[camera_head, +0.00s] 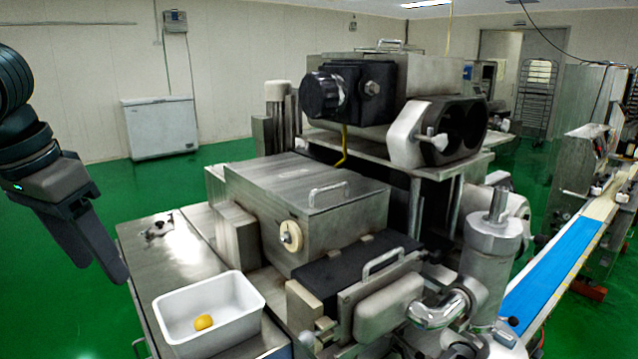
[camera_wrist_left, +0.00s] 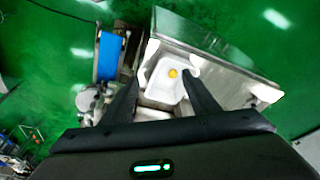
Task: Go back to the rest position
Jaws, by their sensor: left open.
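My left gripper (camera_head: 98,262) hangs at the left of the head view, over the green floor beside the metal bench. Its fingers are empty. In the left wrist view the two fingers of my left gripper (camera_wrist_left: 160,92) are spread apart, with the white tray (camera_wrist_left: 158,88) seen beyond and below them. The white tray (camera_head: 243,290) stands on the bench in the head view and holds a yellow-orange piece (camera_head: 203,322). That piece (camera_wrist_left: 172,73) also shows in the wrist view. My right gripper is in neither view.
The steel encrusting machine (camera_head: 310,205) fills the middle. A blue conveyor belt (camera_head: 550,265) runs at the right. The bench top (camera_head: 185,250) is mostly bare behind the tray. A white chest freezer (camera_head: 160,128) stands by the far wall. Green floor is open at the left.

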